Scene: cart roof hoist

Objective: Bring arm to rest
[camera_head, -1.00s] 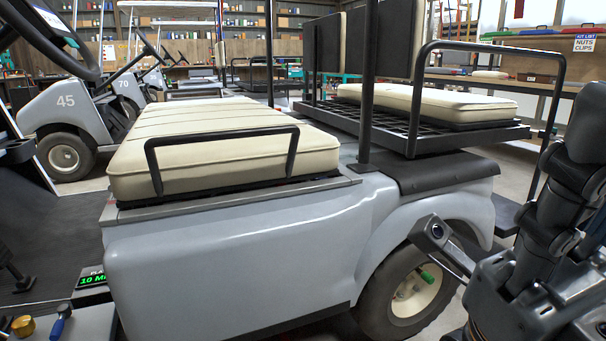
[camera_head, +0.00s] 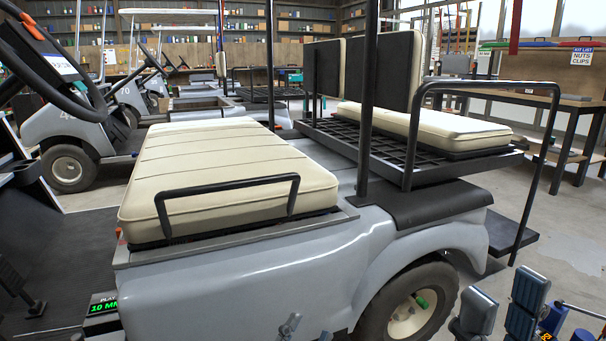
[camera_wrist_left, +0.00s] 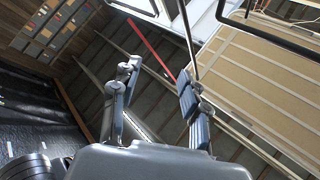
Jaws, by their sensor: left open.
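The tips of my left gripper (camera_head: 307,329) show small at the bottom edge of the head view, in front of the grey cart's side panel. The rest of that arm is below the frame. In the left wrist view its two jointed fingers (camera_wrist_left: 158,92) stand well apart with nothing between them. My right gripper (camera_head: 501,305) is low at the bottom right, right of the rear wheel. Its blue-grey finger pads are apart, and I see nothing held between them.
The grey cart (camera_head: 230,283) fills the middle, with a cream front seat (camera_head: 225,170), a rear seat (camera_head: 425,125), black posts and rails. A steering wheel (camera_head: 50,65) is at upper left. Other carts stand behind. Open floor (camera_head: 570,225) lies at right.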

